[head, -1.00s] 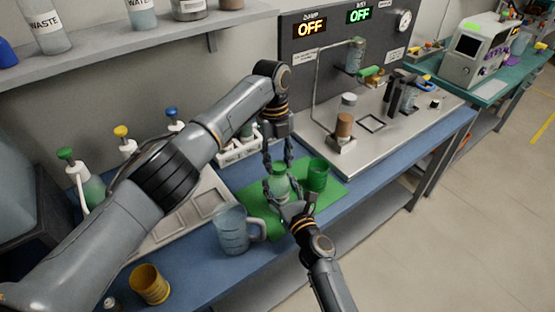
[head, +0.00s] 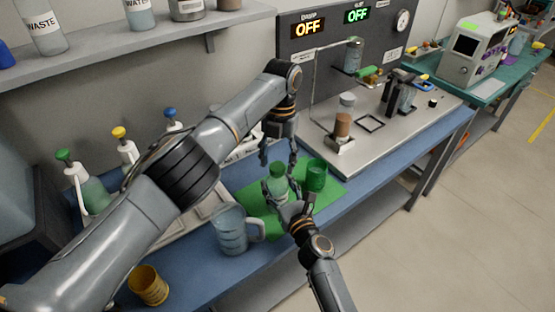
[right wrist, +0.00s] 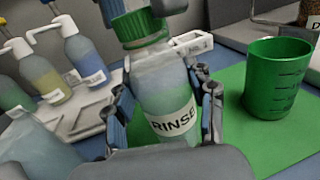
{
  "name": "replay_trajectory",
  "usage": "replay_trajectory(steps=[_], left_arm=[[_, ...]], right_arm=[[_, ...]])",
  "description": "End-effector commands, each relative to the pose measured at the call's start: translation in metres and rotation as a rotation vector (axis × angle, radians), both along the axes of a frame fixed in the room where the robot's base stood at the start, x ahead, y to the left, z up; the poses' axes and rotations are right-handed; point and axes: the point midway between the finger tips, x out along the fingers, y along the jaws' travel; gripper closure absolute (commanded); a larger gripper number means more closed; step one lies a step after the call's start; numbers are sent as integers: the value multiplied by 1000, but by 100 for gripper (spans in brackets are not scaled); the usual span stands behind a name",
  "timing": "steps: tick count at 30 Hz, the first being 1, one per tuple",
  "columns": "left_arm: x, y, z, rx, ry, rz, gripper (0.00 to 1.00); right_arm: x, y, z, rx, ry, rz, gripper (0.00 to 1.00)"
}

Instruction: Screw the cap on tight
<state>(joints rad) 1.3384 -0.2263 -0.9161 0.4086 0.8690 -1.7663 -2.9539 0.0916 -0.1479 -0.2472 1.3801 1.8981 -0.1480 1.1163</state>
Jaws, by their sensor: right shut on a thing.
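The bottle labelled RINSE (right wrist: 165,100) stands upright in the head view (head: 277,190), over the green mat. Its green cap (right wrist: 140,28) sits on its neck; how tight it is cannot be told. My right gripper (head: 290,207) is shut on the bottle's body, with a finger on each side of it in the right wrist view (right wrist: 165,120). My left gripper (head: 279,163) points down from above at the cap. Its fingers look spread to either side of the cap, and their tips also show at the top of the right wrist view (right wrist: 140,8).
A green beaker (head: 316,175) stands on the green mat (head: 256,222) close right of the bottle. A clear jug (head: 231,232) stands to the left, a yellow cup (head: 148,285) farther left. Pump bottles (head: 123,147) line the back. A metal apparatus base (head: 385,135) is at right.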

Motion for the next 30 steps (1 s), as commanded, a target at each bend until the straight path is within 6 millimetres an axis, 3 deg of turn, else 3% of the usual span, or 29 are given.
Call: replay_trajectory(steps=[10, 21, 30], left_arm=[[0, 0, 3, -1, 0, 1, 40], [0, 1, 44, 1, 0, 1, 40], [0, 0, 44, 1, 1, 6, 44]], right_arm=[[0, 0, -2, -1, 3, 0, 100], [0, 0, -2, -1, 3, 0, 100], [0, 0, -2, -1, 3, 0, 100]])
